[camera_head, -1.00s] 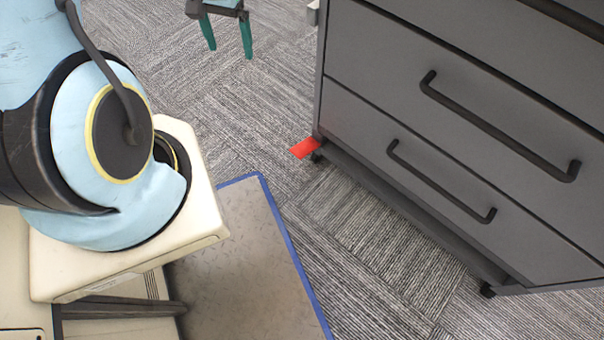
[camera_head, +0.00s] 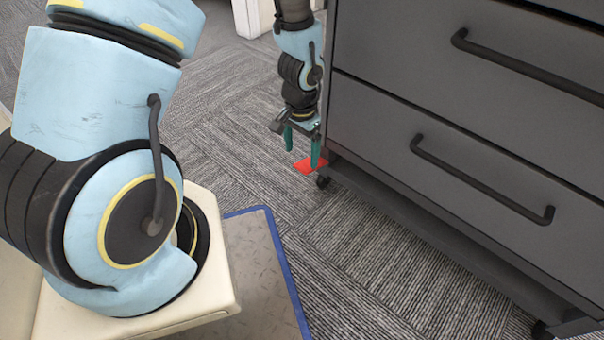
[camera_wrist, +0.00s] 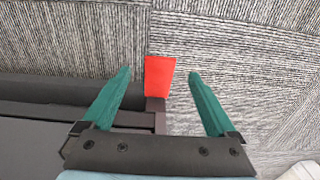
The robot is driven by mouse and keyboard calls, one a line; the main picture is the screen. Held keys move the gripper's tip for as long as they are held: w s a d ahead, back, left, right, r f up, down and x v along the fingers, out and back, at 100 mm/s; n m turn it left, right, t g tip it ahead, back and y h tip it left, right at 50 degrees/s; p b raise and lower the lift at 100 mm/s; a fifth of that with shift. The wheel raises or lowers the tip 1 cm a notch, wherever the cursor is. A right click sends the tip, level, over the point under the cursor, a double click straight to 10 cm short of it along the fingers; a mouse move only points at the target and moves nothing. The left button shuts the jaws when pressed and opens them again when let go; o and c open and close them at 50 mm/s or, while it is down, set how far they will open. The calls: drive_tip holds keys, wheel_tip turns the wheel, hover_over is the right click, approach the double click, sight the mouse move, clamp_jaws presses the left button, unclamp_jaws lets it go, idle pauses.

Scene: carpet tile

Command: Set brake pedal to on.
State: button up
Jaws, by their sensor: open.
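The red brake pedal (camera_head: 308,166) sticks out at the lower corner of the grey drawer cabinet, close to the floor beside a caster. In the wrist view the red pedal (camera_wrist: 159,76) lies between and beyond the two green fingertips, nearer the left one. My gripper (camera_head: 302,152) points down just above the pedal, with its green fingers apart and nothing between them. It also shows in the wrist view (camera_wrist: 160,75). One finger partly covers the pedal in the head view. I cannot tell whether a fingertip touches it.
The grey cabinet (camera_head: 440,110) with black bar handles (camera_head: 480,182) stands right of my gripper, very close to it. Its dark lower edge runs along the left of the wrist view. Striped carpet (camera_head: 215,150) to the left is clear.

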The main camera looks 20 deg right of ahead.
sight(301, 168)
wheel_tip(301, 168, down, 7)
drive_tip(key=b, duration=0.2)
drive_tip(key=shift+b, duration=0.4)
drive_tip(key=shift+c, duration=0.4)
clamp_jaws()
